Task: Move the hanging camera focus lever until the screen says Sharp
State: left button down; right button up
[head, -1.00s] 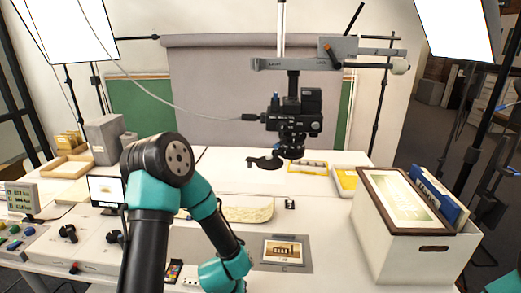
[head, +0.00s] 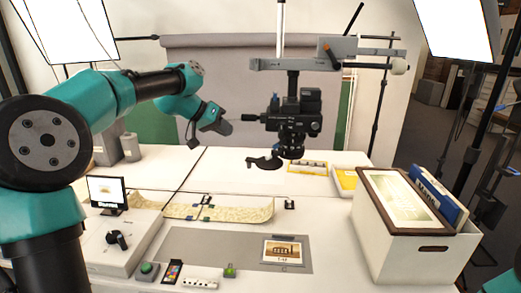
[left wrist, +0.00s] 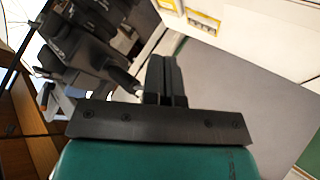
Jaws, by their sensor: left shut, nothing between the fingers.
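The hanging camera (head: 291,122) is black and hangs from a grey crossbar above the white table. My right gripper is out of view.
A white box of framed prints (head: 415,248) stands at the right. A print (head: 283,251) lies on the grey mat (head: 200,245). A green button (head: 147,270) and a black knob (head: 118,239) are at the front left.

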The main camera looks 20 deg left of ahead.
pick_arm(q)
jog(key=s+d+r+m+g+h, duration=0.1)
jog(key=s+d+r+h, duration=0.1)
jog(key=s+r, duration=0.1)
jog(key=shift+d+r, duration=0.4)
jog(key=shift+r, duration=0.4)
jog(key=shift+d+f, duration=0.1)
send_near(274, 155)
jog(key=x, duration=0.4)
jog(key=shift+w+f, duration=0.2)
jog(key=shift+w, duration=0.4)
jog(key=shift+s+d+f, duration=0.15)
jog(key=shift+d+f, duration=0.1)
jog(key=shift+f, duration=0.2)
jog(key=shift+d, duration=0.1)
